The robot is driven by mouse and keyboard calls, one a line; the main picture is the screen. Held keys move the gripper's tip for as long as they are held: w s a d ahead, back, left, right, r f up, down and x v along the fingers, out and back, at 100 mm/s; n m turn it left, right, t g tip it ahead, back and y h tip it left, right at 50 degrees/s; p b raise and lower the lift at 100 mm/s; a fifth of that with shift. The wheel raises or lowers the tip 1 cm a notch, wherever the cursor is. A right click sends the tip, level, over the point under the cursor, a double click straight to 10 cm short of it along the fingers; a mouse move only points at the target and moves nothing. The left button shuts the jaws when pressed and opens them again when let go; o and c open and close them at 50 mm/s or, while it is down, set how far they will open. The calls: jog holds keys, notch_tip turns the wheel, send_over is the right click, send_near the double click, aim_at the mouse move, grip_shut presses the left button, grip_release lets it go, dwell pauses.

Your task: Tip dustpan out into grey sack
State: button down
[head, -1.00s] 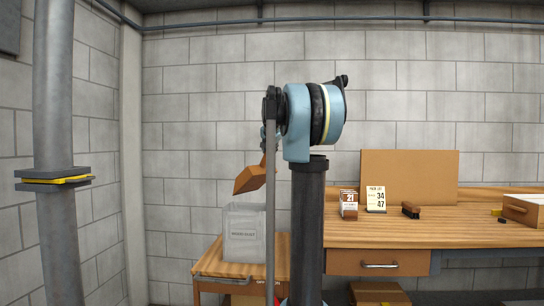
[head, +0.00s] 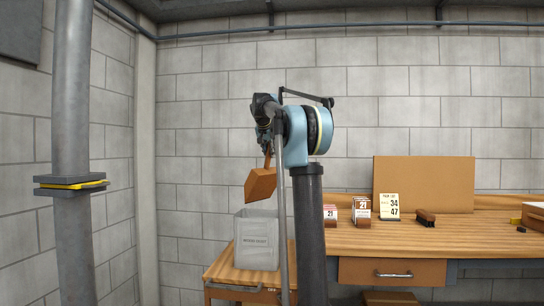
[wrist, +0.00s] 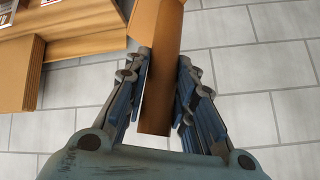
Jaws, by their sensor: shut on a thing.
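The orange-brown dustpan (head: 261,185) hangs tilted, pan downward, above the grey sack in the head view. My gripper (head: 266,148) is shut on its handle, above the pan. In the wrist view my gripper's fingers (wrist: 164,58) lie on both sides of the brown handle (wrist: 155,112); the pan runs out of the top of the picture. The grey sack (head: 257,243) stands upright with its mouth up on a small wooden trolley, apart from the dustpan. Its inside and the dustpan's contents cannot be made out.
The wooden trolley (head: 222,276) stands left of the workbench (head: 350,238). On the bench are red-and-white cards (head: 362,206), a number card (head: 389,206), a brush (head: 426,217) and a brown board (head: 424,184). A grey pipe (head: 72,140) rises at left.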

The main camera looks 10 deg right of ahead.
jog(key=shift+n+g+h, duration=0.3)
jog(key=shift+g+h, duration=0.1)
jog(key=shift+g, duration=0.2)
jog(key=shift+w+a+r, duration=0.35)
jog(key=shift+w+a, duration=0.35)
jog(key=shift+w, duration=0.05)
jog(key=shift+w+a+r, duration=0.3)
jog(key=shift+w+a, duration=0.35)
jog(key=shift+w, duration=0.1)
jog(key=shift+s, duration=0.15)
